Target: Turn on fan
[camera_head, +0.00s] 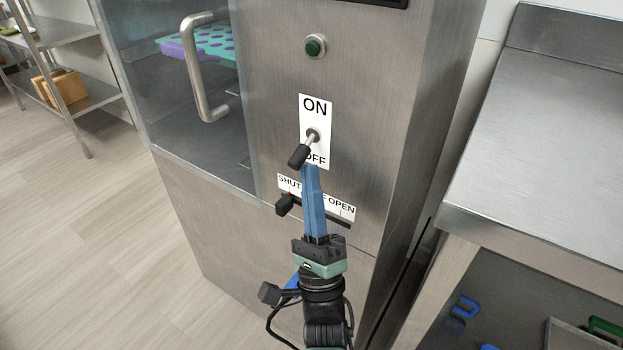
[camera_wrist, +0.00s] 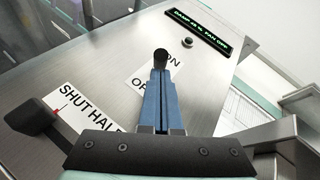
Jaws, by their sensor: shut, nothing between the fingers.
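The toggle switch (camera_head: 301,152) sits on a white ON/OFF label on the front of the metal machine. Its black-tipped lever tilts downward toward OFF. My gripper (camera_head: 309,170) has blue fingers that are shut and empty, with their tips just below the lever tip; I cannot tell if they touch. In the wrist view, the lever's black tip (camera_wrist: 160,56) shows just beyond the blue fingertips (camera_wrist: 160,72), and the fingers cover part of the label. The display (camera_wrist: 199,33) there appears to read "FAN OFF", though its text is small.
A shutter slider (camera_head: 284,204) with a black knob lies just below the switch, left of my fingers. A glass door with a metal handle (camera_head: 203,70) is at left. A steel table (camera_head: 545,190) stands at right.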

